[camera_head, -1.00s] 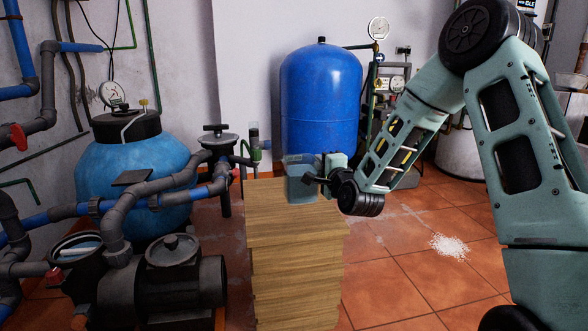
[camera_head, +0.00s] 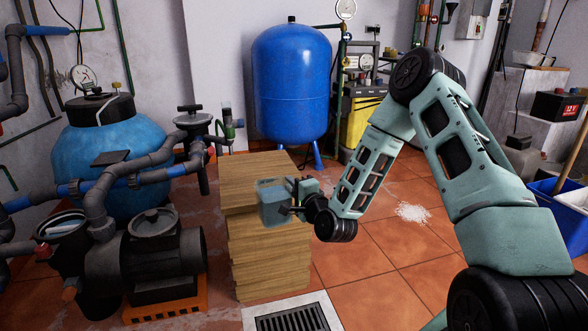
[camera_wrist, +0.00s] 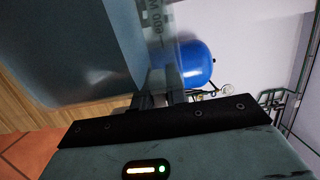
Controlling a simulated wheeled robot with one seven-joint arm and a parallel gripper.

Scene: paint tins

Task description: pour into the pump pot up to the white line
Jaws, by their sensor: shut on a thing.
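My gripper (camera_head: 291,206) is shut on a translucent blue-grey jug (camera_head: 271,204), which looks upright in the head view. The jug overlaps the front right edge of the wooden stack; I cannot tell whether it touches it. In the wrist view the jug (camera_wrist: 75,45) fills the upper left, with a printed scale strip including "600". The liquid level in it is unclear. The black pump pot (camera_head: 64,245) stands open at the left, with something pale inside its mouth. I cannot make out its white line. My gripper is well to the right of it.
The wooden stack (camera_head: 258,262) stands between pump and arm. The black pump motor (camera_head: 165,258) carries a grey round lid-like disc (camera_head: 153,222). Grey pipes (camera_head: 95,195) rise behind the pot. A floor drain (camera_head: 290,320) lies in front, and a white patch (camera_head: 412,212) lies right.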

